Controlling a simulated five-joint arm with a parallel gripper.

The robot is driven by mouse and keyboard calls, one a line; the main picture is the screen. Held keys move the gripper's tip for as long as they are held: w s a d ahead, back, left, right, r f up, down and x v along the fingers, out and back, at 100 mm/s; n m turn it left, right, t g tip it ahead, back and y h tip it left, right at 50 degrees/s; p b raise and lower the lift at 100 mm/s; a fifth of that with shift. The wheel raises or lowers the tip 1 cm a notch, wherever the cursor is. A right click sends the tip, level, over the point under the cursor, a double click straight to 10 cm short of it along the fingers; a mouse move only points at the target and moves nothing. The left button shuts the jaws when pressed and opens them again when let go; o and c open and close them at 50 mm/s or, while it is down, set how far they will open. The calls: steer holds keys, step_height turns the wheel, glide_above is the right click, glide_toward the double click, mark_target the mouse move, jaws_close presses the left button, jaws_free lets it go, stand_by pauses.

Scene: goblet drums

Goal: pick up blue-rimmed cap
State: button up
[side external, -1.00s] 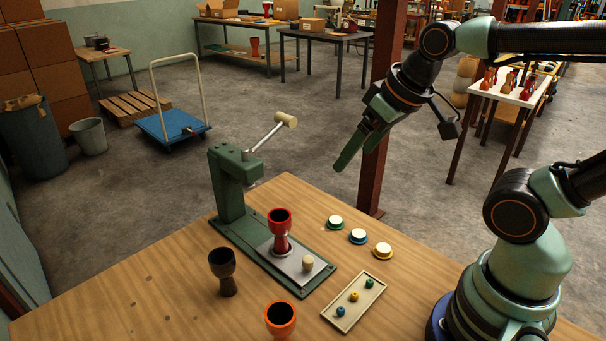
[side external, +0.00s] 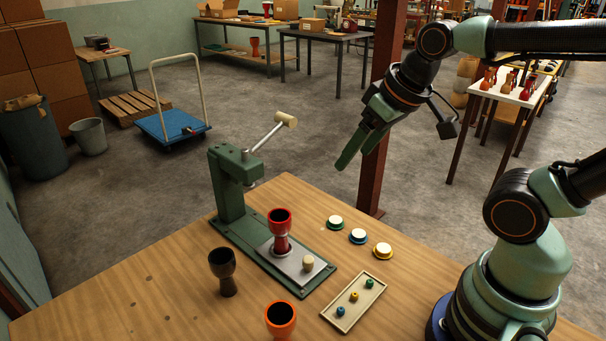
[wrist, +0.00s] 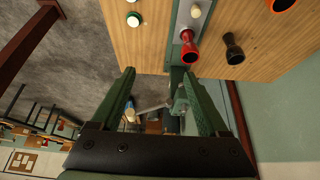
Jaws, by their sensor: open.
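The blue-rimmed cap (side external: 358,236) has a pale top and lies flat on the wooden table, between a green-rimmed cap (side external: 335,222) and a yellow-rimmed cap (side external: 382,250). My gripper (side external: 358,158) is open and empty in the air, well above the caps in the side view and apart from them. In the wrist view its fingers (wrist: 158,74) are spread wide with nothing held between them. One cap (wrist: 133,20), seemingly the green-rimmed one, shows near the table edge there, and another is cut off at the top border.
A green lever press (side external: 232,185) stands left of the caps with a red goblet drum (side external: 280,232) on its plate. A black goblet (side external: 223,272), an orange goblet (side external: 281,318) and a bead tray (side external: 354,303) stand nearer. A rust-coloured post (side external: 374,185) rises behind my gripper.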

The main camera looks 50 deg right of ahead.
steer(key=m+g, duration=0.6)
steer(key=m, duration=0.6)
glide_above(359, 233)
step_height(359, 233, down, 12)
steer(key=f, duration=0.1)
steer(key=shift+m, duration=0.3)
step_height(359, 233, down, 12)
steer(key=shift+r, duration=0.1)
steer(key=c, duration=1.2)
steer(key=shift+r, duration=0.2)
